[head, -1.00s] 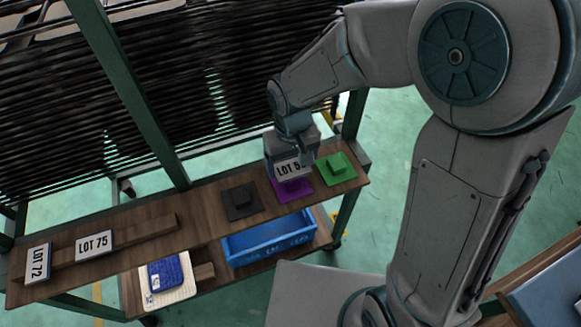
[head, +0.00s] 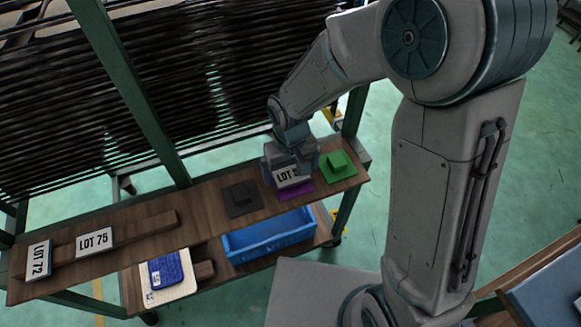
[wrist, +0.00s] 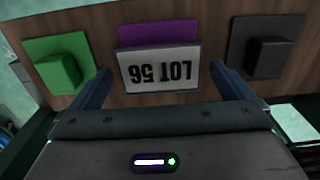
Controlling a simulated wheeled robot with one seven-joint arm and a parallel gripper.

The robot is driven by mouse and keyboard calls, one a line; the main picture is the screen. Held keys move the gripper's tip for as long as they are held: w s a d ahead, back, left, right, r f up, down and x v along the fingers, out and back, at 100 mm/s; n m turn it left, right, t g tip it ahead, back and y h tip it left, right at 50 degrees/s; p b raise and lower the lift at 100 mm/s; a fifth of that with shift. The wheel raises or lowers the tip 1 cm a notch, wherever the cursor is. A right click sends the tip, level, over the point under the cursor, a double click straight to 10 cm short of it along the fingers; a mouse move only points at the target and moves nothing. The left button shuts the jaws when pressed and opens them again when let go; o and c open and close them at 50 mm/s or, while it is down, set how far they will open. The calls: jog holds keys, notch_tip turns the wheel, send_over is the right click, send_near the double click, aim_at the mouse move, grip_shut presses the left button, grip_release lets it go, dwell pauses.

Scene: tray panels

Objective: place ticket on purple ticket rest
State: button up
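The white ticket marked LOT 56 (wrist: 160,71) rests tilted on the purple ticket rest (wrist: 158,33), covering most of it. In the head view the ticket (head: 291,176) is partly hidden by my gripper, and a purple edge (head: 296,193) shows below it. My gripper (wrist: 160,78) is open, with one finger on each side of the ticket and a narrow gap at each side edge. In the head view my gripper (head: 291,158) is right over the purple rest.
A green rest (head: 338,166) and a dark grey rest (head: 241,199) flank the purple one. Tickets LOT 75 (head: 95,241) and LOT 72 (head: 38,259) stand at the shelf's left end. A blue crate (head: 268,239) is on the lower shelf.

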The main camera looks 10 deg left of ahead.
aim_at(291, 174)
notch_tip(291, 174, up, 12)
jog(key=shift+r, duration=0.2)
dwell(0.4)
jog(key=s+d+r+m+t, duration=0.1)
jog(key=s+d+m, duration=0.1)
jog(key=d, duration=0.5)
jog(key=s+d+r+m+t, duration=0.1)
jog(key=s+d+r+m, duration=0.1)
jog(key=d, duration=0.6)
jog(key=s+d+r+m+t, duration=0.1)
jog(key=s+d+r+m, duration=0.1)
jog(key=s+d, duration=0.2)
jog(key=d, duration=0.3)
jog(key=shift+d+r, duration=0.15)
jog(key=shift+d, duration=0.15)
jog(key=shift+c, duration=0.3)
